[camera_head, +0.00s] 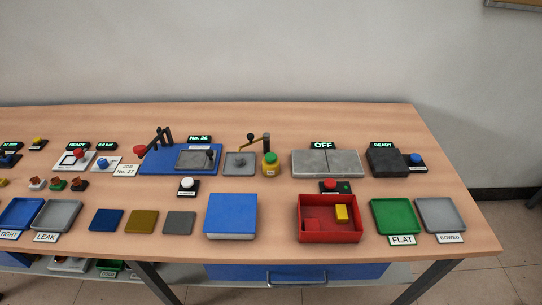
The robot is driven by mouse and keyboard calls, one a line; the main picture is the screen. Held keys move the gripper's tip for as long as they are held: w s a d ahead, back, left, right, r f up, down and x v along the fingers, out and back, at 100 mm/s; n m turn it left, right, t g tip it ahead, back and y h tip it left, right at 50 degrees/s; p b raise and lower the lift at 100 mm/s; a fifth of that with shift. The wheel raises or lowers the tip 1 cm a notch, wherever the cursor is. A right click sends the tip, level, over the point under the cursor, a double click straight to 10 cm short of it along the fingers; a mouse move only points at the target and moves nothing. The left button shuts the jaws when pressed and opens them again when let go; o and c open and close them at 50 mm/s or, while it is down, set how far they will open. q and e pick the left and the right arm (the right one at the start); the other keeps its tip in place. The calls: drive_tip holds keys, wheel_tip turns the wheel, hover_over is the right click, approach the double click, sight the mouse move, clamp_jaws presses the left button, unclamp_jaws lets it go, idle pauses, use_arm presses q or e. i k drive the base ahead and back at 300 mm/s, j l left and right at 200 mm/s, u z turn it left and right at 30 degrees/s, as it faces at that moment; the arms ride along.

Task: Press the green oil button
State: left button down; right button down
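A small yellow cylinder with a green cap or button (270,157) on top stands near the middle of the table. It is right beside a grey plate (239,164) with a brass-coloured arm above it. I cannot read the label on the yellow body, so whether it is the oil button is not certain from text. A smaller green spot (347,188) shows on a dark box with a red button, below the OFF display. Neither of my grippers shows in the head view.
The wooden table (275,257) holds a blue box (231,217), a red bin (330,235) with a yellow block, green (396,216) and grey (440,214) trays, and a blue fixture (155,157) with upright dark levers left of the yellow cylinder. Bare wood lies in front of the cylinder.

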sight(270, 157)
drive_tip(key=i+j+z, duration=0.3)
drive_tip(key=j, duration=0.3)
drive_tip(key=j+z, duration=0.3)
drive_tip(key=j, duration=0.35)
drive_tip(key=i+j+z, duration=0.1)
drive_tip(key=j+z, duration=0.2)
drive_tip(key=j, duration=0.35)
